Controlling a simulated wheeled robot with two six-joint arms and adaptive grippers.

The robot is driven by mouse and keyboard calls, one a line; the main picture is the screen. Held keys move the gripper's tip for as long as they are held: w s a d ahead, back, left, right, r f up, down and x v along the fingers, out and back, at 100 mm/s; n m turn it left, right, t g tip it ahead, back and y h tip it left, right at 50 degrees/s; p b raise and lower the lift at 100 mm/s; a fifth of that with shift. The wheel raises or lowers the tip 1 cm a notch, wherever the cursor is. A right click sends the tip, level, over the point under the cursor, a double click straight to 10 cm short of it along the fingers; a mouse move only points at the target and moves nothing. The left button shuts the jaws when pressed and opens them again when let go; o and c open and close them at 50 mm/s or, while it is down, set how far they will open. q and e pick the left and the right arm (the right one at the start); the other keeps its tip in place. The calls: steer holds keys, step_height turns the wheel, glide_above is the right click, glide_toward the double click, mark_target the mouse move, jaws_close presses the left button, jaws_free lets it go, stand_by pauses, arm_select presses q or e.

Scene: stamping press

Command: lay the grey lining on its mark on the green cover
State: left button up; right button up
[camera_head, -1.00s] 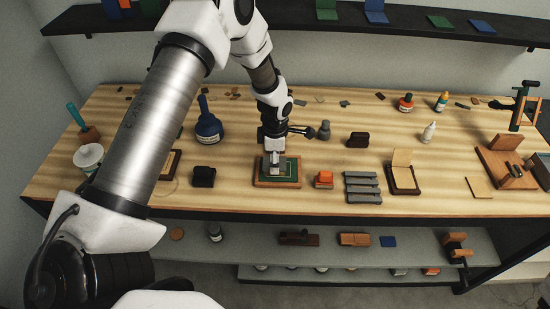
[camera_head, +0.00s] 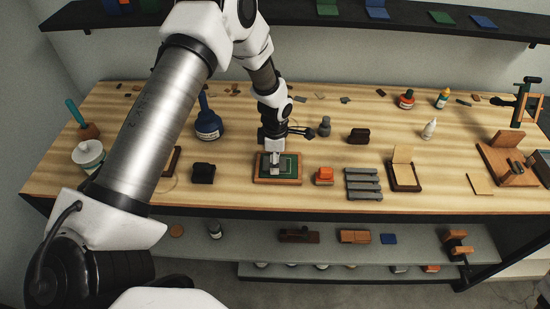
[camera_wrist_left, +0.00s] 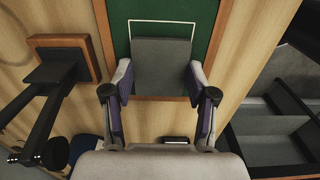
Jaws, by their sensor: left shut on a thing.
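My left gripper (camera_head: 275,170) is shut on the grey lining and is over the green cover (camera_head: 292,168), which lies in a wooden-edged frame on the bench. In the left wrist view the grey lining (camera_wrist_left: 163,68) sits between the fingertips of my left gripper (camera_wrist_left: 160,78), a flat square pad. The green cover (camera_wrist_left: 206,32) shows behind it with a white outline mark (camera_wrist_left: 160,20). The lining covers the lower part of the outline, and its top part shows beyond the lining's far edge. I cannot tell whether the lining touches the cover. My right gripper is out of view.
An orange block (camera_head: 324,176) and a grey slatted rack (camera_head: 363,185) stand right of the frame. A black block (camera_head: 203,174) stands left, with a blue bottle (camera_head: 208,122) behind it. A brown holder with a tan card (camera_head: 403,176) is farther right.

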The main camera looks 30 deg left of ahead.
arm_select(q)
steer(key=shift+f, duration=0.2)
steer(key=o, duration=1)
steer(key=shift+c, duration=0.6)
step_height(320, 180, up, 7)
steer(key=p, duration=0.6)
steer(key=shift+r+p, duration=0.15)
steer(key=shift+p, duration=0.15)
